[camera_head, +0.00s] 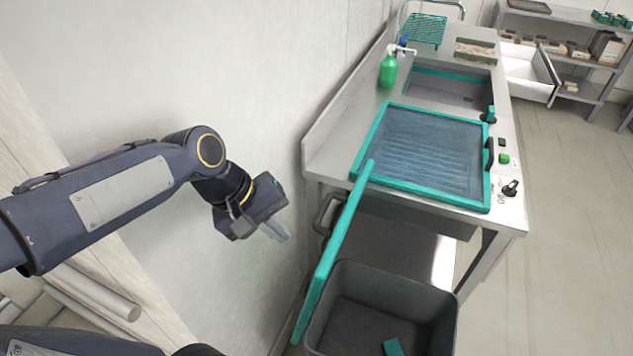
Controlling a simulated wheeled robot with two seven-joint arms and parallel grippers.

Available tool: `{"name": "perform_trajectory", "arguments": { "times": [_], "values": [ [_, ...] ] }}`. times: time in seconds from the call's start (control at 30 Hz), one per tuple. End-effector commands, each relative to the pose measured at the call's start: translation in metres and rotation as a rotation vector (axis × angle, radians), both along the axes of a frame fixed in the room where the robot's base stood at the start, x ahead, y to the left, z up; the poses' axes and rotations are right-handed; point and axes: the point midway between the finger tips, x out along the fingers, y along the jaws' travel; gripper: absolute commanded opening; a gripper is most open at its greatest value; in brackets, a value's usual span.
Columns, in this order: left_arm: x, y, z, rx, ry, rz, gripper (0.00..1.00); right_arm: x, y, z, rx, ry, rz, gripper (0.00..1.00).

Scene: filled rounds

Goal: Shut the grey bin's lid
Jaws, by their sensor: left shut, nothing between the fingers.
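The grey bin (448,328) stands on the floor at the bottom of the view, in front of the steel counter. Its top is open, and a small teal piece (393,347) lies inside. A long teal panel (336,245), which looks like the bin's lid, stands raised along the bin's left side and shows almost edge-on. Its hinge cannot be made out. My left gripper (276,231) is shut and empty, to the left of the raised panel and apart from it in the picture, near the pale wall. My right gripper is not in view.
The steel counter (512,215) behind the bin holds a teal-framed panel (420,150), a sink (455,88) and a green bottle (388,70). The pale wall (230,70) runs along the left. Floor (570,250) to the right is clear.

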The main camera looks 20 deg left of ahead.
Motion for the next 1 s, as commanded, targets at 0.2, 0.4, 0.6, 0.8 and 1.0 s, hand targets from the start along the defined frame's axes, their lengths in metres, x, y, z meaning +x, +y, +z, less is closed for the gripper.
{"name": "perform_trajectory", "arguments": {
  "times": [0.2,0.4,0.6,0.8,1.0],
  "values": [
    [0.049,0.011,0.041,-0.043,0.216,0.251,0.0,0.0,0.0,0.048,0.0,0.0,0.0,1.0],
    [0.102,0.019,0.062,-0.026,0.432,0.565,0.0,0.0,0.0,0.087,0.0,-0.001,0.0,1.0],
    [0.126,0.021,0.063,0.002,0.515,0.728,0.0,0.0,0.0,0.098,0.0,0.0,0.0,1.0],
    [0.127,0.016,0.042,0.004,0.524,0.746,0.0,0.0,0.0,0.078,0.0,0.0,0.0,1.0],
    [0.127,0.003,0.007,0.003,0.524,0.748,0.0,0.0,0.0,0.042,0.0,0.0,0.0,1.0]
  ]
}}
